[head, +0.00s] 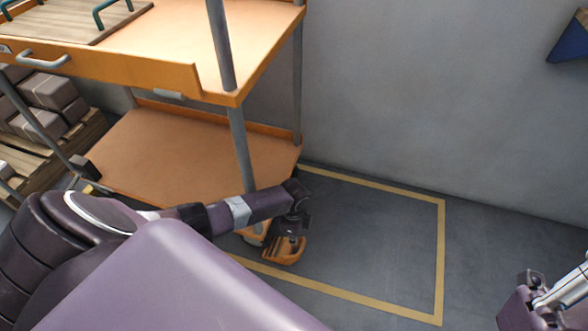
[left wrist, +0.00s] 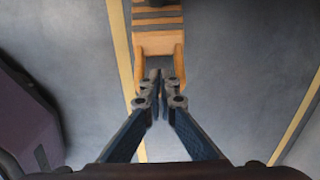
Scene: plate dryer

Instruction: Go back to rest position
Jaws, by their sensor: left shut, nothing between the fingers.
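My left gripper (head: 294,232) is at the end of my outstretched left arm, low over the floor beside the cart. In the left wrist view its two fingers (left wrist: 160,85) meet at the tips, shut with nothing between them. An orange-brown slotted object (head: 285,250) is just below the gripper in the head view. In the left wrist view the slotted object (left wrist: 158,42) lies beyond the fingertips; contact cannot be told. Part of my right arm shows at the lower right of the head view; its fingers cannot be made out.
An orange two-shelf cart (head: 200,155) with grey posts stands at upper left. A wooden board (head: 75,22) with green handles lies on its top. Wrapped boxes (head: 50,92) sit on a pallet behind. A yellow floor outline (head: 441,250) surrounds mostly clear floor before a grey wall (head: 430,90).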

